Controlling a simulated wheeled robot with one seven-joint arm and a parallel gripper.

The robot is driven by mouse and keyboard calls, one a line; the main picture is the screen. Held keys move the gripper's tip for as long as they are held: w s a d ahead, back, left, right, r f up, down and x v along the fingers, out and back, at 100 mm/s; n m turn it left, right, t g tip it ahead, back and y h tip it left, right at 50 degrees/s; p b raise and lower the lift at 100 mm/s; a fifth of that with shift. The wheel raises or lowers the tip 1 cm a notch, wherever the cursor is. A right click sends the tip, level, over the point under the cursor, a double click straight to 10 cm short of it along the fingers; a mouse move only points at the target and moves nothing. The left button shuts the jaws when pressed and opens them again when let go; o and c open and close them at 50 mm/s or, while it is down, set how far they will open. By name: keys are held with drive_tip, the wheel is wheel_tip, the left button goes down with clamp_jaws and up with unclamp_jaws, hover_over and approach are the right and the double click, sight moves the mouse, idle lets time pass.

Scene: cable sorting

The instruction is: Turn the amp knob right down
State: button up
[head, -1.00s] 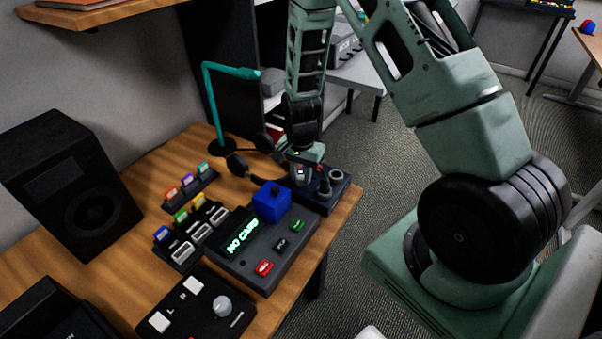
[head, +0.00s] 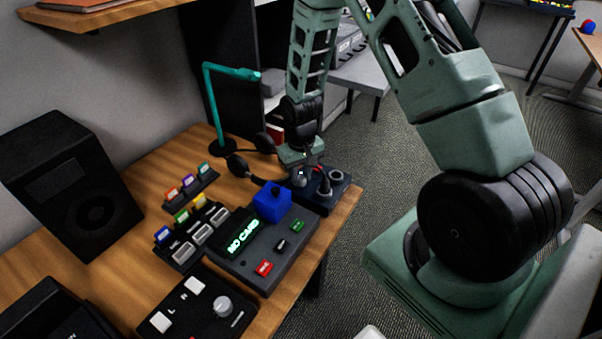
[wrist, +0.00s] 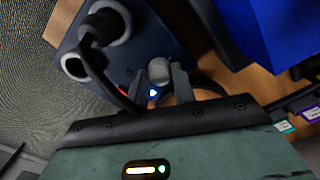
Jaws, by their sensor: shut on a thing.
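The amp is a dark blue box (head: 318,201) at the far right end of the desk in the head view. It also shows in the wrist view (wrist: 165,28), with two round grey-rimmed sockets on its top. The knob (wrist: 158,69) is a small grey cap near the amp's edge, beside a lit blue-white mark. My gripper (wrist: 161,78) points down over the amp with its two fingers on either side of the knob, shut on it. In the head view my gripper (head: 302,175) mostly hides the knob. The knob's exact setting cannot be read.
A black plug (wrist: 100,28) and cable stand in one amp socket close to my gripper. A blue block (head: 271,203) sits on a device reading "NO CARD" (head: 290,258). A teal lamp (head: 213,110) and black headphone-like pads stand behind. The desk edge is just right of the amp.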

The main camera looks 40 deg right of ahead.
sight(301, 178)
drive_tip(key=n, duration=0.5)
drive_tip(key=shift+n+p, duration=0.3)
drive_tip(key=shift+p, duration=0.1)
idle(0.3)
drive_tip(key=o, duration=1)
wheel_tip(301, 178, up, 18)
drive_tip(key=shift+f, duration=0.25)
